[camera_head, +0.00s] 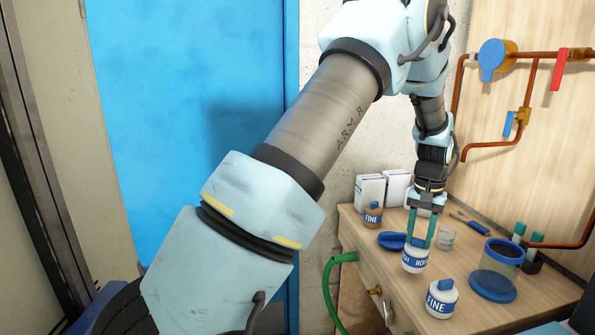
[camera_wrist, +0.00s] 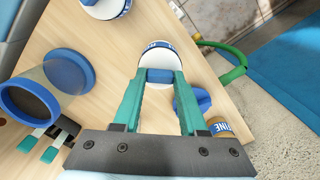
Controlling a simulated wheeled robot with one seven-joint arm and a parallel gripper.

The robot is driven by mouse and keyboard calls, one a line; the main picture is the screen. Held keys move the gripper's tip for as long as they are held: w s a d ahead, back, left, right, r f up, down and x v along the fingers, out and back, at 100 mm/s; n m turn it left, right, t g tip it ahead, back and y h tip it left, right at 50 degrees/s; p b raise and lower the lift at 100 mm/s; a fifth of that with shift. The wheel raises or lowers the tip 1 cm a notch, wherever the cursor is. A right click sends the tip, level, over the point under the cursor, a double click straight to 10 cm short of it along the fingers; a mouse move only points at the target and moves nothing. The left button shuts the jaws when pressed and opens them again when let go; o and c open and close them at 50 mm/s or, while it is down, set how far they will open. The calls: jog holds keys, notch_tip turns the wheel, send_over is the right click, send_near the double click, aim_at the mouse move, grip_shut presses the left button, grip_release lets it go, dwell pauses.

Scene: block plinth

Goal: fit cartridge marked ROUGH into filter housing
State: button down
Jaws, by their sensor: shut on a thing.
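My gripper (camera_head: 418,243) is shut on the blue tab atop a white cartridge (camera_head: 414,265) with a blue band. The band's lettering is partly turned away and reads like "ROU". In the wrist view my gripper (camera_wrist: 160,78) has a finger on each side of the tab, above the white cartridge (camera_wrist: 155,52). I cannot tell whether its bottom touches the bench. The filter housing (camera_head: 503,264), a clear cup with blue rim and blue base, stands open-topped to the right. It also shows at left in the wrist view (camera_wrist: 48,78).
A white FINE cartridge (camera_head: 441,302) stands near the bench front, and a brown FINE one (camera_head: 373,215) at the back left. A clear beaker (camera_head: 446,238) and teal-topped items (camera_head: 518,232) stand farther back. A green hose (camera_head: 329,285) hangs left.

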notch_tip(320, 180, up, 2)
jog(key=shift+r+p, duration=0.25)
jog(key=shift+p, duration=0.35)
jog(key=shift+f, duration=0.1)
